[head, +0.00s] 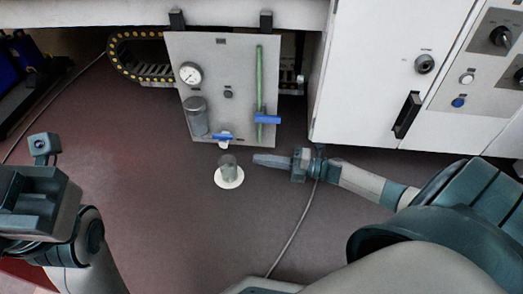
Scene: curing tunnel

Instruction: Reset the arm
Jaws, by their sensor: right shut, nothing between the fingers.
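My right arm comes in from the right. Its gripper (262,159) points left above the dark floor, with its fingers together and nothing visible between them. The fingertips appear just right of a small grey cup-like piece (228,168) on a white round disc (229,178), apart from it in the picture. My left arm (45,195) is folded at the left edge. Its fingers are not visible.
A grey panel (217,98) with a gauge (190,74), a blue-handled valve (267,119) and a green tube (260,75) stands ahead. A white cabinet (365,75) is at right. A thin cable (295,232) crosses the floor. Floor left of centre is clear.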

